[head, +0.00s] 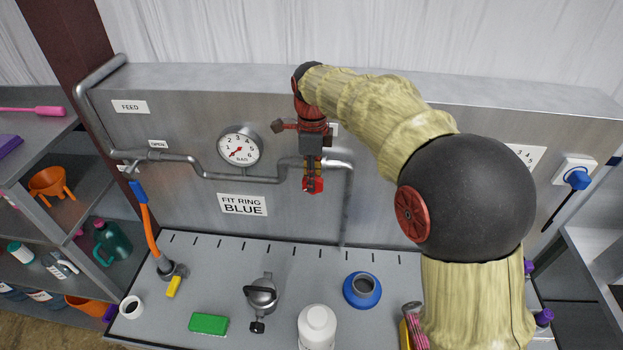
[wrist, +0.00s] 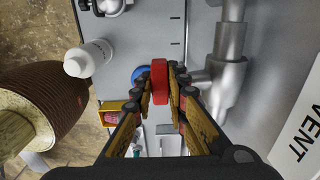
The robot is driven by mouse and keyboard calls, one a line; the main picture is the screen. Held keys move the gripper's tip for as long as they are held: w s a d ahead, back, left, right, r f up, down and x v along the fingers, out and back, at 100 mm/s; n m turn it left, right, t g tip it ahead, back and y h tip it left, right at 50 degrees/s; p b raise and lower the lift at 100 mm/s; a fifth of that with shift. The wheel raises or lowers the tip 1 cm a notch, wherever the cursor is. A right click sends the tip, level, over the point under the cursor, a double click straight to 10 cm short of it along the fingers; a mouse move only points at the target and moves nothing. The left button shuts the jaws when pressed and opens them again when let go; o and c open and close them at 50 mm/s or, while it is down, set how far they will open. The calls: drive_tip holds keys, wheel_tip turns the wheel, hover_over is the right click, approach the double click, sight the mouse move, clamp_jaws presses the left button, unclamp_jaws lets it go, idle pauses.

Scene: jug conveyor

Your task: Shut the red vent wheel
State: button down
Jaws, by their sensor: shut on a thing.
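The red vent wheel (head: 313,186) is on the grey pipe (head: 340,163) that runs along the metal panel. My gripper (head: 313,174) reaches down to it from above and is shut on it. In the wrist view the wheel (wrist: 159,82) shows as a red edge between the two fingertips of my gripper (wrist: 160,75), both touching it. The wheel's face and its turning mark are hidden. A white label (wrist: 300,125) reading VENT is at the right of the wrist view.
A gauge (head: 240,147) and a FIT RING BLUE sign (head: 243,205) are left of the wheel. Shelves flank both sides.

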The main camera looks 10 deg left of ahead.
sight(320, 192)
drive_tip(key=shift+y, duration=0.3)
drive_tip(key=y+b, duration=0.1)
drive_tip(key=y, duration=0.1)
drive_tip(key=d+y+b, duration=0.1)
drive_tip(key=y, duration=0.2)
drive_tip(key=shift+w+d+f+y+b, duration=0.1)
drive_tip(key=shift+d+f+y+b, duration=0.05)
drive_tip(key=shift+y+b, duration=0.2)
drive_tip(key=y+b, duration=0.1)
drive_tip(key=y, duration=0.1)
drive_tip(key=y+b, duration=0.1)
drive_tip(key=y, duration=0.3)
drive_tip(key=shift+d+f+g+b, duration=0.3)
drive_tip(key=shift+d+f+b, duration=0.1)
drive_tip(key=y, duration=0.2)
drive_tip(key=f+y+b, duration=0.1)
drive_tip(key=y, duration=0.2)
drive_tip(key=shift+d+y+b, duration=0.1)
drive_tip(key=shift+y+b, duration=0.2)
drive_tip(key=shift+y, duration=0.05)
drive_tip(key=y+b, duration=0.1)
drive_tip(key=y, duration=0.1)
drive_tip(key=y+b, duration=0.1)
drive_tip(key=y, duration=0.1)
drive_tip(key=shift+f+g, duration=0.3)
drive_tip(key=shift+f, duration=0.1)
drive_tip(key=y+b, duration=0.2)
drive_tip(key=shift+f+b, duration=0.1)
drive_tip(key=shift+b, duration=0.2)
